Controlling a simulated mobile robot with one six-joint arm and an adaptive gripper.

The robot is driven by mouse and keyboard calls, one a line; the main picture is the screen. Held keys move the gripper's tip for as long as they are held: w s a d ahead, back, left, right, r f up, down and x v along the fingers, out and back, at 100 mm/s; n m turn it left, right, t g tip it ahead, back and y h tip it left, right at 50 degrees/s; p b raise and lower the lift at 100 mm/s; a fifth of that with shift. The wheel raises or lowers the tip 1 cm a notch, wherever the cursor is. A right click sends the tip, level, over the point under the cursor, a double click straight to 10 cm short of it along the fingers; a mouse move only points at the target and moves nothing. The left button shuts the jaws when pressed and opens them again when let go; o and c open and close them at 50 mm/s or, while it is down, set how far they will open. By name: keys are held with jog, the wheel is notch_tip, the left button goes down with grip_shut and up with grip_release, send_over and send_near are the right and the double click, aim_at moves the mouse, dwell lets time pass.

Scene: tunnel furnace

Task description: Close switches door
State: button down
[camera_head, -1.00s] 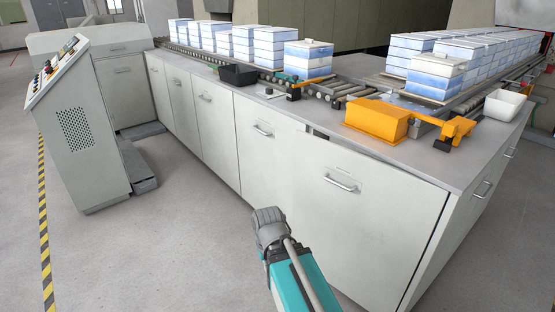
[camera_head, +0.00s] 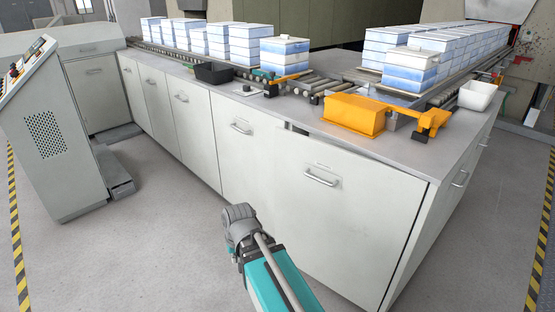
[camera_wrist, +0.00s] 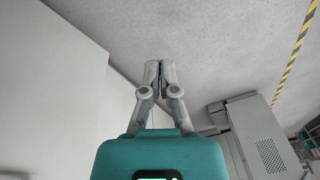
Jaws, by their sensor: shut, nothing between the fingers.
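A row of pale grey cabinet doors with bar handles runs under the conveyor worktop in the head view. The large door (camera_head: 325,205) at the right end of the front has a dark gap along part of its top edge. I cannot tell which door is the switches door, or how far any stands open. In the wrist view a pale panel (camera_wrist: 45,95) with a free slanting edge fills the left. My gripper (camera_wrist: 160,66) is shut and empty, to the right of that panel and above the floor. In the head view my arm hides the fingers.
A control console (camera_head: 55,140) stands left of the cabinets and also shows in the wrist view (camera_wrist: 262,145). The worktop carries an orange unit (camera_head: 355,115), a black bin (camera_head: 213,73), a white bin (camera_head: 477,95) and stacked blocks (camera_head: 285,55). The floor before the cabinets is clear.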

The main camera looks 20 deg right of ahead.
aim_at(280, 155)
jog(key=w+a+r+m+t+y+b, duration=0.1)
jog(key=w+r+m+t, duration=0.15)
jog(key=w, duration=0.45)
jog(key=w+a+r+m+t+y+b, duration=0.15)
jog(key=w+m+t, duration=0.25)
jog(key=w, duration=0.4)
jog(key=w+a+r+m+t+y+b, duration=0.1)
jog(key=w+a+r+m+t, duration=0.2)
jog(key=w, duration=0.4)
jog(key=w+d+r+m+t+h+b, duration=0.35)
jog(key=w+d+r+m+t, duration=0.2)
jog(key=w+m+t, duration=0.35)
jog(key=d+f+m+g+h+b, duration=0.2)
jog(key=d+m+g+h, duration=0.4)
jog(key=m, duration=0.8)
jog(key=d+f+m+g+h+b, duration=0.2)
jog(key=d+m+g+h, duration=0.4)
jog(key=d+m+h, duration=0.5)
jog(key=f+m, duration=0.1)
jog(key=m, duration=0.3)
jog(key=shift+s+d+f, duration=0.15)
jog(key=shift+s+f, duration=0.05)
jog(key=shift+s, duration=0.1)
jog(key=x, duration=1.4)
jog(key=shift+w, duration=0.1)
